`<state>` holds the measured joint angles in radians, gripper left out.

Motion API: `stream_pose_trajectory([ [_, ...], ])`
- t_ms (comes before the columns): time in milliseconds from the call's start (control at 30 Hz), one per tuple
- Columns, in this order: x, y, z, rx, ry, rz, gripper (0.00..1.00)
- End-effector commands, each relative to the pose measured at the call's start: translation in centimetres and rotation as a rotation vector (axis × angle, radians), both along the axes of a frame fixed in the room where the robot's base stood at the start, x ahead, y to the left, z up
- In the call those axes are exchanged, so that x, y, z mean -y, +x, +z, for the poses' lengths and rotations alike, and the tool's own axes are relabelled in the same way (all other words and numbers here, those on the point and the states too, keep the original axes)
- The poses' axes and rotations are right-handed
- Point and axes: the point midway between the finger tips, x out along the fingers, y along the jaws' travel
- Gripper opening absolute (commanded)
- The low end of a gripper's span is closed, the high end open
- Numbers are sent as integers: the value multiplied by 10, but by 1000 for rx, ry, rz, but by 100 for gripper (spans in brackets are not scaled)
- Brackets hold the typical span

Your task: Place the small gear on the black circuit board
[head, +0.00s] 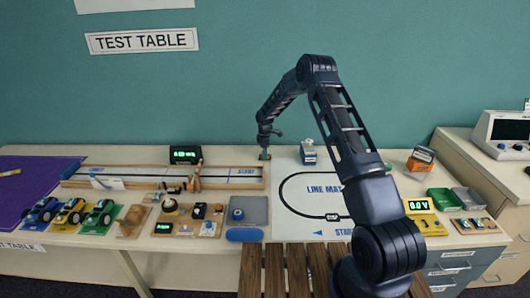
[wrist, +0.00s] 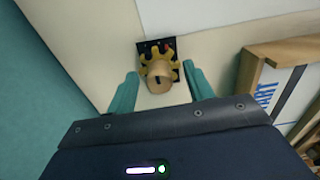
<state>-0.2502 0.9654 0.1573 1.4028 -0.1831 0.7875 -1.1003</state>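The small gear is yellow-brown, with a round tan hub. In the wrist view the small gear (wrist: 160,70) overlaps the black circuit board (wrist: 148,48) and appears to rest on it, with its near part covering the board's near edge. A red part shows on the board beside the gear. My gripper (wrist: 160,78) has its two teal fingers apart on either side of the hub, with visible gaps. In the head view my gripper (head: 264,153) points down at the back of the table, near the wall. The gear is too small to make out there.
In the wrist view a wooden-edged track (wrist: 265,75) lies to the right, and the wall is close on the left. Toy cars (head: 70,212) stand front left.

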Motion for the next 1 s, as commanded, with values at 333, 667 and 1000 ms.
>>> stream_pose_trajectory([
  [333,0,0,5,1,0,0,51],
  [667,0,1,58,3,1,-1,51],
  [1000,0,0,116,1,0,0,51],
])
